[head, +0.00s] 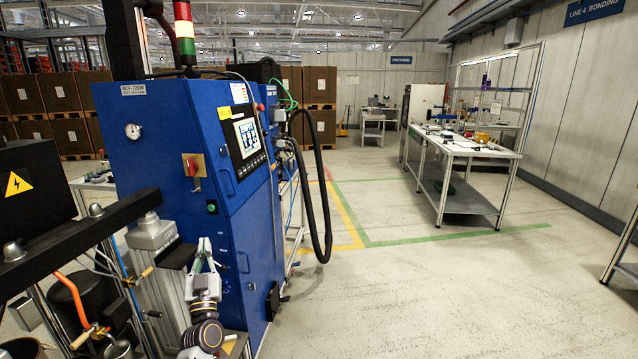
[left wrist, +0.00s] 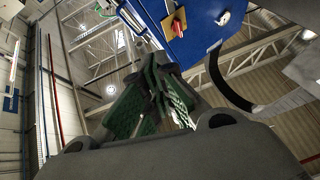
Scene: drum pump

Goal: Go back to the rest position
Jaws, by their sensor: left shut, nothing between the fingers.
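My left gripper (head: 205,248) shows at the lower left of the head view, pointing up in front of the blue machine cabinet (head: 165,235). Its fingers are together with nothing between them. In the left wrist view its green-padded fingers (left wrist: 155,75) point up toward the roof, with part of the blue cabinet (left wrist: 205,25) and its red and yellow switch (left wrist: 174,22) beyond. Whether the gripper touches the cabinet cannot be told, but I see no contact. My right gripper is in neither view.
A dark beam (head: 85,243) and grey motor (head: 152,235) stand close left of the gripper. A black hose (head: 318,200) hangs by the cabinet. A white-framed workbench (head: 470,148) stands at right. The concrete floor (head: 430,290) between is clear.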

